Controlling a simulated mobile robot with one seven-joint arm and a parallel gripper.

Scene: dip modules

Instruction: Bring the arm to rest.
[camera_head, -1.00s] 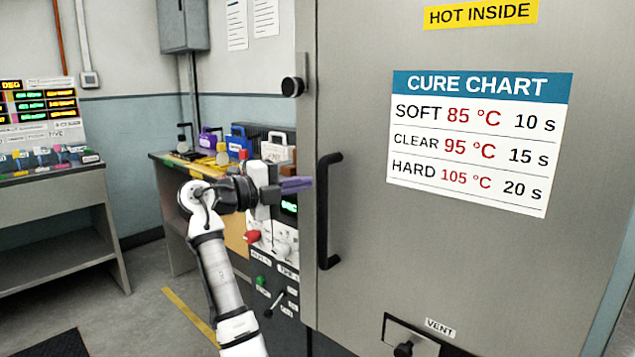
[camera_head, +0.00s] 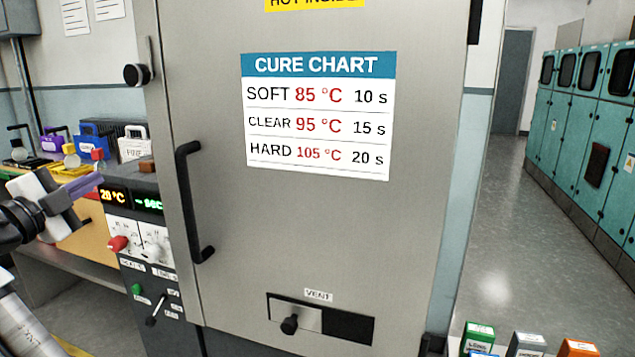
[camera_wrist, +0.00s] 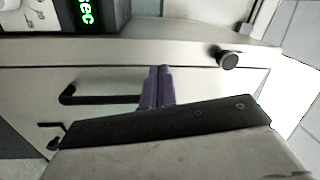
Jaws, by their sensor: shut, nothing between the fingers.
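My gripper (camera_head: 84,186) is at the left edge of the head view, in front of the oven's control panel and left of the door handle. Its purple fingers are together with nothing between them. In the wrist view the closed fingers (camera_wrist: 158,88) point toward the grey oven door, near its black handle (camera_wrist: 100,98). I cannot tell how far the fingertips are from the door. My arm runs out of the head view at the lower left.
The oven door (camera_head: 330,225) is shut, with a black handle (camera_head: 190,200) and a vent slider (camera_head: 290,324). The control panel (camera_head: 140,240) shows lit displays. Colored boxes (camera_head: 480,338) stand at the bottom right. Teal lockers (camera_head: 590,130) line the right; the floor (camera_head: 490,240) between is clear.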

